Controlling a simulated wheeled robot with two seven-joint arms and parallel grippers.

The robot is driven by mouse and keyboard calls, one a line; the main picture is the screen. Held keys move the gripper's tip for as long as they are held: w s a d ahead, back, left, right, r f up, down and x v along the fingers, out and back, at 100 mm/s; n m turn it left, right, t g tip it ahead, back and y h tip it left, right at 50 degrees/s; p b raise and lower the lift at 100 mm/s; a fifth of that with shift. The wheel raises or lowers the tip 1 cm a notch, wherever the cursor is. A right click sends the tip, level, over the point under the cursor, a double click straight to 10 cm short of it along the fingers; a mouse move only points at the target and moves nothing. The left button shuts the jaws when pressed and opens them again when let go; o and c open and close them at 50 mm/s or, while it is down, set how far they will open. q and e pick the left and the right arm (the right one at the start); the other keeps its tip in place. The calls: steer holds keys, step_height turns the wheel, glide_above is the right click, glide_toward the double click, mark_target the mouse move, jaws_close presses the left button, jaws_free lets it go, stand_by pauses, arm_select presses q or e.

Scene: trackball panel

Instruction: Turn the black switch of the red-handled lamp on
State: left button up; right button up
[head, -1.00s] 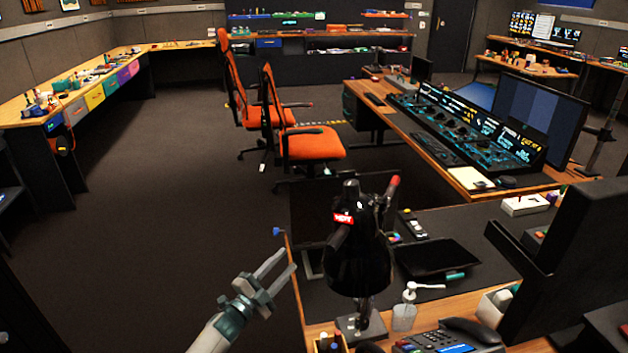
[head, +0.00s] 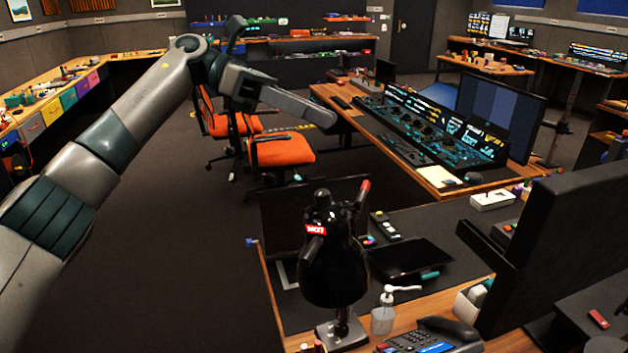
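The lamp with the red-tipped handle (head: 364,190) stands on the near desk at the lower middle of the head view. Its black shade (head: 334,270) hangs over a grey base (head: 341,334) and bears a red label with white letters. A black knob-like part shows on top of the shade, but I cannot tell whether it is the switch or how it is set. My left gripper (head: 322,112) is high in the view, above and clear of the lamp, seen side-on with its fingers overlapping. It holds nothing that I can see. My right gripper is not in view.
A pump bottle (head: 383,318) and a desk phone (head: 430,340) stand right of the lamp base. A dark tablet (head: 410,258) lies behind them. A black panel (head: 560,250) rises at the right. Orange chairs (head: 283,150) stand behind; the floor at left is open.

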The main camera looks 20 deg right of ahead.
mark_target(322, 192)
arm_select(q)
steer(key=s+a+r+m+t+y, duration=0.4)
steer(key=s+a+r+y, duration=0.2)
steer(key=a+r+y, duration=0.1)
step_height(322, 192, up, 2)
steer(key=shift+s+a+r+m+t+y, duration=0.15)
steer(key=shift+a+m+t+y, duration=0.2)
steer(key=shift+y, duration=0.55)
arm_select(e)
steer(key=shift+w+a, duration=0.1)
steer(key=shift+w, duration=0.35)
